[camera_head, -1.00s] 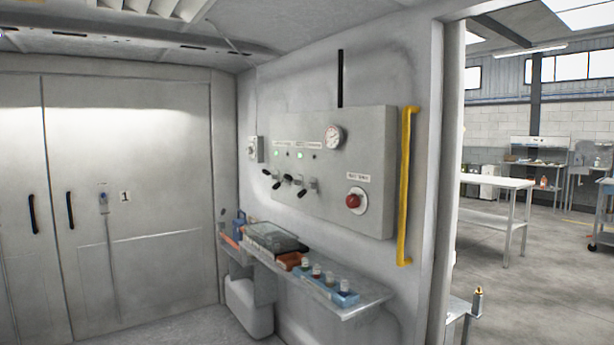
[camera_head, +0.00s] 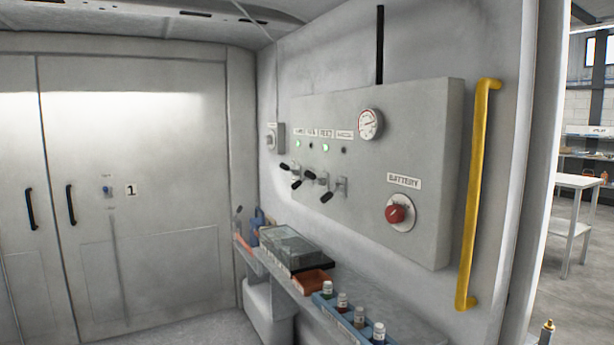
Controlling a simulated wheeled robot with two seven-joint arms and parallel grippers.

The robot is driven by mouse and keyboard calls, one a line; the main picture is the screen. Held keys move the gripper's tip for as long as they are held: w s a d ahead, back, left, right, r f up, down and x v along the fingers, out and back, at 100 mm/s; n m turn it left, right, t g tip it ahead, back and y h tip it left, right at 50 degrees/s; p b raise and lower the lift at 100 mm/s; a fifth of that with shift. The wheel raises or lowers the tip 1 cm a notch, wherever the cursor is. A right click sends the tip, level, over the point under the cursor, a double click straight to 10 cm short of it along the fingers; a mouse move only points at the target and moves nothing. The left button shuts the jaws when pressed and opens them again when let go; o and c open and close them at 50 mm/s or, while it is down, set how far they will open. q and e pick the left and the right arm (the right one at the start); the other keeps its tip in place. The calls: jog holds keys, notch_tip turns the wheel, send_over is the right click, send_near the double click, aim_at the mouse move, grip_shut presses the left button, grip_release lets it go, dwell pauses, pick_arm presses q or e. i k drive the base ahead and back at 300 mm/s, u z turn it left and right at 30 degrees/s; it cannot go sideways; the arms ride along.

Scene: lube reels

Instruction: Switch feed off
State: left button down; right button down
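A grey control panel (camera_head: 420,140) is mounted on the right wall. It carries a row of small labels, which are too small to read surely. Under them, the first (camera_head: 298,143) and third (camera_head: 325,147) indicator lights glow green; the other two are dark. Below is a row of black-handled levers (camera_head: 310,180), at differing angles. A red rotary knob (camera_head: 396,214) sits under a label reading BATTERY (camera_head: 404,181). Neither of my grippers is in view.
A yellow grab handle (camera_head: 476,195) stands out right of the panel, beside the doorway. A shelf below holds a clear-lidded case (camera_head: 292,245), an orange tray (camera_head: 312,281) and a blue rack of small bottles (camera_head: 345,318). A pressure gauge (camera_head: 369,124) is at the panel's top.

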aim_at(312, 177)
jog(key=u, duration=0.95)
jog(key=i, duration=3.35)
jog(key=z, duration=3.4)
